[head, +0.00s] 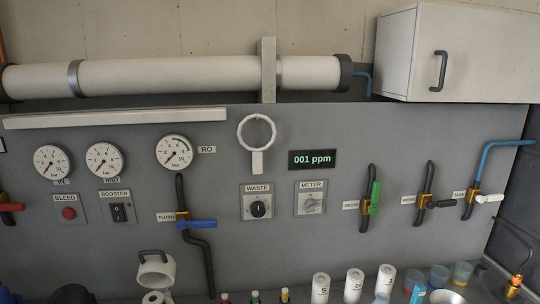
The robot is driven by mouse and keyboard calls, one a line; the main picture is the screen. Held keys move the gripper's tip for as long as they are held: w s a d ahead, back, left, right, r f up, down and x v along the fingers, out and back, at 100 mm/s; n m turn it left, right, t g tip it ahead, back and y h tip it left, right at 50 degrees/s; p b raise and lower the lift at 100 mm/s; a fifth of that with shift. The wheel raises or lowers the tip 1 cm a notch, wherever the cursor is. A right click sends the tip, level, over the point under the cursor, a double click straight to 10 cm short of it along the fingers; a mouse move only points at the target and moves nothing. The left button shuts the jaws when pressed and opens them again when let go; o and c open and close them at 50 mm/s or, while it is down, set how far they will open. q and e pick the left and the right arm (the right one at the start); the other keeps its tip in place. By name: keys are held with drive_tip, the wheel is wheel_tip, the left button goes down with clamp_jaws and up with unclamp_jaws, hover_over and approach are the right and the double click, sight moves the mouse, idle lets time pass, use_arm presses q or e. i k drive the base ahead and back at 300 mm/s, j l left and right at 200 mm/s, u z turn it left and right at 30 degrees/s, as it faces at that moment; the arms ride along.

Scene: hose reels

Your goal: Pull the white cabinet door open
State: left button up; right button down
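The white cabinet (480,60) is at the top right in the head view, above the grey panel. Its door (495,65) faces forward and looks shut. A dark vertical bar handle (438,70) is near the door's left edge. The cabinet's right end is cut off by the frame edge. Neither of my grippers is in view, and nothing touches the handle.
A long white cylinder (180,75) lies left of the cabinet, with a blue pipe (367,80) between them. The grey panel (330,225) below carries gauges, switches and valves, including a green-handled one (375,197). White bottles (354,285) and cups stand along the bottom.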

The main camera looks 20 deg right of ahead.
sight(461, 54)
drive_tip(key=z, duration=2)
